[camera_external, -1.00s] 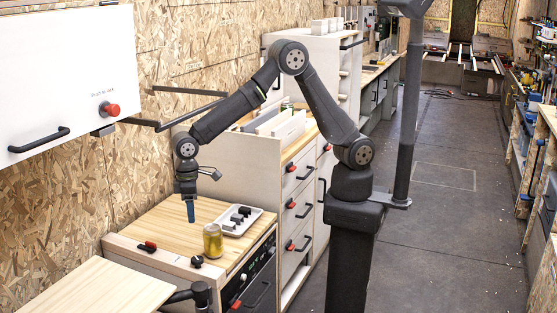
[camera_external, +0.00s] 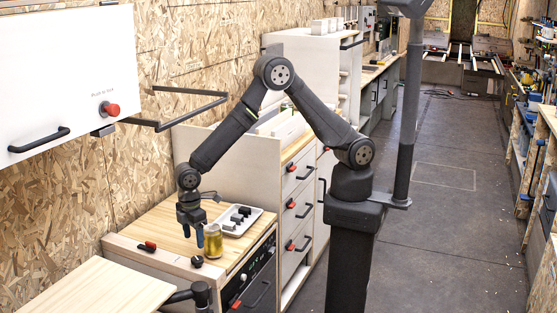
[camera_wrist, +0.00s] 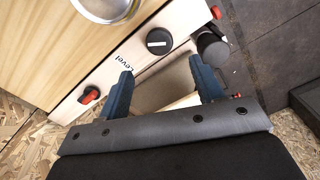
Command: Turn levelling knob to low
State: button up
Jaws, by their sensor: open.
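The levelling knob is a round black knob (camera_wrist: 159,41) with a white pointer line, beside the printed word "Level" in the wrist view. In the external view the same knob (camera_external: 197,261) sits on the pale front strip of the wood-topped cabinet (camera_external: 160,224). My gripper (camera_wrist: 160,74) is open and empty, its two blue fingers spread apart. The knob lies beyond the gap between the fingertips in the wrist view, not between them. In the external view my gripper (camera_external: 206,240) is above the cabinet top, behind the knob and beside the can. I cannot read any low mark.
A yellowish can (camera_external: 215,244) stands close to my gripper; its top (camera_wrist: 101,7) shows in the wrist view. A white tray (camera_external: 246,231) with black pieces lies behind it. A red-and-black knob (camera_external: 148,246) is to the left. A pale board (camera_external: 92,287) is in front.

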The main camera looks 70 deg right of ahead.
aim_at(197, 259)
notch_tip(197, 259, down, 8)
jog(key=shift+r, duration=0.15)
jog(key=shift+c, duration=0.4)
jog(key=c, duration=0.9)
jog(key=shift+n, duration=0.3)
jog(key=n, duration=0.6)
jog(key=shift+s, duration=0.15)
jog(key=n, duration=0.3)
jog(key=shift+n, duration=0.4)
jog(key=shift+s+n, duration=0.1)
jog(key=shift+n, duration=1.6)
